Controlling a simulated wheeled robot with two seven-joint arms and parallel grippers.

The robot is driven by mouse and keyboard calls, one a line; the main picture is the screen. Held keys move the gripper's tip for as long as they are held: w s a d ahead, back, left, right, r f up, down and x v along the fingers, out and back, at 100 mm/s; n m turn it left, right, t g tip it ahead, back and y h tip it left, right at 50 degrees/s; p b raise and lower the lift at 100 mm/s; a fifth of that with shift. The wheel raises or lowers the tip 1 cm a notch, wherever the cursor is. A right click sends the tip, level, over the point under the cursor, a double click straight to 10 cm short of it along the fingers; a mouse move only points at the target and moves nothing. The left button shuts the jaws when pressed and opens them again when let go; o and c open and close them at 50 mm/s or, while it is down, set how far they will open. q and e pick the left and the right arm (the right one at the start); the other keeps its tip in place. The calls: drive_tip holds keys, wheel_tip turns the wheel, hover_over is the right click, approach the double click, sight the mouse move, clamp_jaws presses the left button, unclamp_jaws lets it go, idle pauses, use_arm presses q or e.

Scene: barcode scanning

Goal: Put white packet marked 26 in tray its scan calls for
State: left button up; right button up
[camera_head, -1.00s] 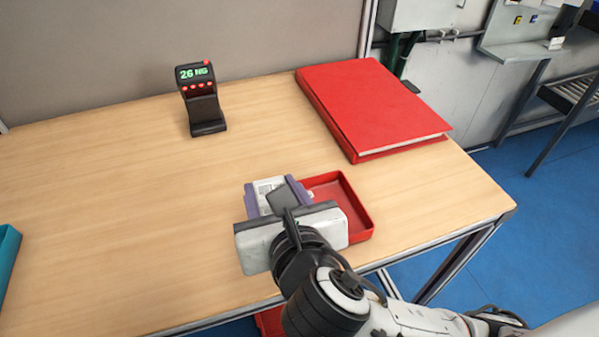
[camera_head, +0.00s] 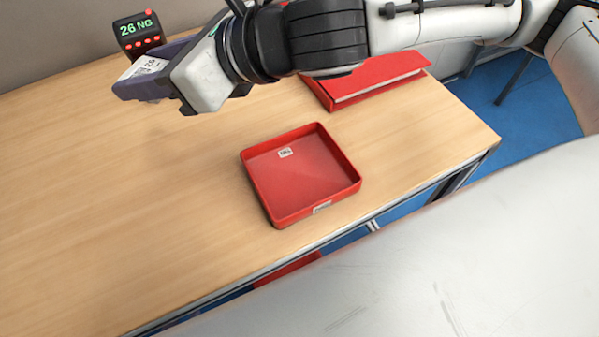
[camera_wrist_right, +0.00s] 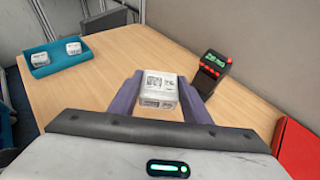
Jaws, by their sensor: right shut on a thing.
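My right gripper (camera_head: 155,75) is shut on the white packet (camera_head: 145,68) and holds it up in front of the scanner, clear of the table. In the right wrist view the packet (camera_wrist_right: 159,86) sits between the purple fingers, with printed labels on its top and near side. The black scanner (camera_head: 139,32) has a green display reading "26 NG" and a row of red lights; it also shows in the right wrist view (camera_wrist_right: 211,75). The empty red tray (camera_head: 300,175) lies near the table's front edge, with small labels on it. My left gripper is not in view.
A large red binder (camera_head: 370,80) lies at the back right, partly behind my right arm. In the right wrist view a teal tray (camera_wrist_right: 56,60) holds two white packets. The wooden table (camera_head: 130,220) is bare left of the red tray.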

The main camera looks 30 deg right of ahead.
drive_tip(key=n+g+y, duration=0.1)
drive_tip(key=s+n+g+y, duration=0.1)
drive_tip(key=shift+s+a+n, duration=0.15)
drive_tip(key=shift+a+n, duration=0.05)
drive_tip(key=shift+n, duration=0.1)
drive_tip(key=shift+s+f+n+g+y, duration=0.25)
drive_tip(key=shift+s+n+g+y, duration=0.1)
drive_tip(key=shift+n+g, duration=0.2)
drive_tip(key=shift+s+d+f+n+g, duration=0.6)
drive_tip(key=shift+s+n+g, duration=0.2)
drive_tip(key=shift+g, duration=0.25)
drive_tip(key=n+g+y+b, duration=0.1)
drive_tip(key=n+g+y, duration=0.1)
drive_tip(key=n+g, duration=0.25)
hover_over(280, 185)
drive_tip(key=shift+h, duration=0.25)
wheel_tip(280, 185, down, 10)
drive_tip(key=shift+w+f, duration=0.1)
drive_tip(key=shift+f, duration=0.1)
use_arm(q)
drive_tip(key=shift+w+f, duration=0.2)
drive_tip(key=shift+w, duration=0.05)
use_arm(e)
drive_tip(key=shift+f, duration=2.35)
drive_tip(key=shift+f+b, duration=0.65)
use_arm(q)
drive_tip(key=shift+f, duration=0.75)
use_arm(e)
drive_tip(key=o, duration=1.1)
